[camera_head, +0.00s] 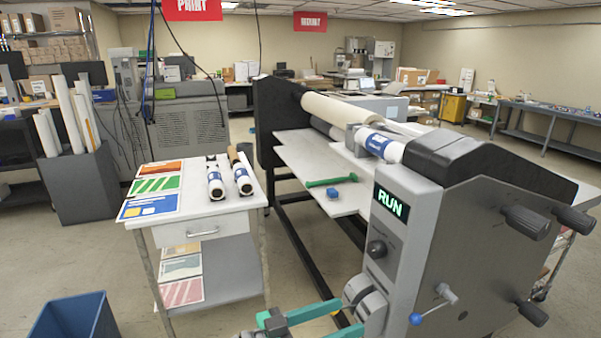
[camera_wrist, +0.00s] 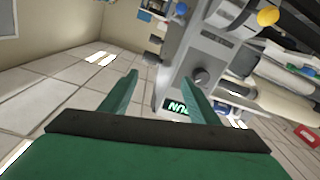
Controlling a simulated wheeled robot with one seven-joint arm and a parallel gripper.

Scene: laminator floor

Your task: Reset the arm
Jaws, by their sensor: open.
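My gripper (camera_head: 349,315) is at the bottom of the head view, its two teal fingers spread apart in front of the laminator's grey control panel (camera_head: 405,240). In the wrist view my gripper (camera_wrist: 160,76) is open with nothing between the fingers. The laminator's lit RUN display (camera_wrist: 178,107) appears upside down there, partly behind the right finger. It also shows in the head view (camera_head: 391,203). Whether the fingers touch the laminator cannot be told. Most of my arm is out of view.
A blue-handled lever (camera_head: 416,319) and black knobs (camera_head: 526,221) jut from the laminator. A green tool (camera_head: 331,181) and blue block (camera_head: 332,194) lie on its feed table (camera_head: 292,150). A white cart (camera_head: 183,222) holds prints and two rolls. A blue bin (camera_head: 72,320) stands lower left.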

